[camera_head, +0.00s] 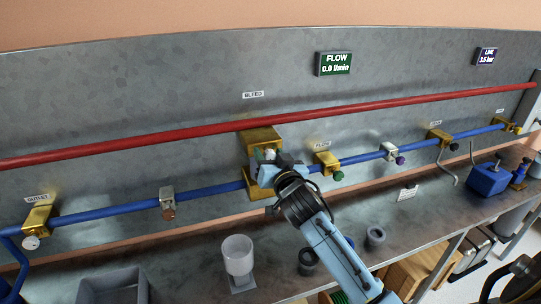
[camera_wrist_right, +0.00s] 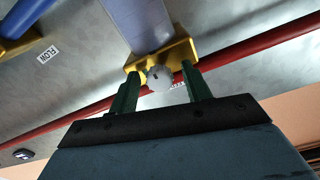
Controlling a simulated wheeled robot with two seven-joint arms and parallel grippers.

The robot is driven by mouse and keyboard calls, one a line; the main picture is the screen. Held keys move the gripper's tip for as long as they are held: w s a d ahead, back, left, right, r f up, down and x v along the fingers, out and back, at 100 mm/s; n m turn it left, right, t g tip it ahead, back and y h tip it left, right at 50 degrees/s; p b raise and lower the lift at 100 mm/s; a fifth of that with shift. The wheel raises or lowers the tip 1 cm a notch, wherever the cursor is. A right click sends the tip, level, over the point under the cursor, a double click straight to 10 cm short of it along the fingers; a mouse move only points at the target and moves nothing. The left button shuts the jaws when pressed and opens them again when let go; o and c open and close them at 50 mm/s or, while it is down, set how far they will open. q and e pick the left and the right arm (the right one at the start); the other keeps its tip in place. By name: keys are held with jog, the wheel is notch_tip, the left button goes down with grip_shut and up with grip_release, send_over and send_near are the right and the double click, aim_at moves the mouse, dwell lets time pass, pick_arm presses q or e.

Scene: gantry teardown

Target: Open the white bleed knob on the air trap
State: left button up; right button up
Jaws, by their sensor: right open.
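The air trap is a brass-and-clear body (camera_head: 262,136) on the blue pipe, below the BLEED label (camera_head: 253,95). Its white bleed knob (camera_wrist_right: 159,77) shows in the right wrist view in front of a brass block (camera_wrist_right: 180,52). In the head view, my right gripper (camera_head: 268,160) is at the front of the trap and covers part of it. In the right wrist view, my right gripper (camera_wrist_right: 162,80) is open, with one green finger on each side of the knob. I see a gap on both sides; the depth of the fingers around the knob is unclear. My left gripper is out of view.
A red pipe (camera_head: 180,133) runs above the blue pipe (camera_head: 110,212). A green-knobbed valve (camera_head: 326,163) sits close to the right. A white cup (camera_head: 238,255) and a grey bin (camera_head: 112,287) stand on the bench below.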

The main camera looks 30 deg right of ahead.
jog(key=c, duration=1)
jog(key=n+p, duration=0.2)
jog(key=n, duration=0.1)
jog(key=shift+n, duration=0.4)
jog(key=n+p, duration=0.2)
jog(key=n, duration=0.2)
jog(key=shift+a+n, duration=0.1)
jog(key=shift+n, duration=0.2)
jog(key=n+p, duration=0.1)
jog(key=n, duration=0.3)
jog(key=shift+n, duration=0.3)
jog(key=n+p, duration=0.1)
jog(key=n, duration=0.3)
jog(key=shift+n+p, duration=0.4)
jog(key=shift+f, duration=0.1)
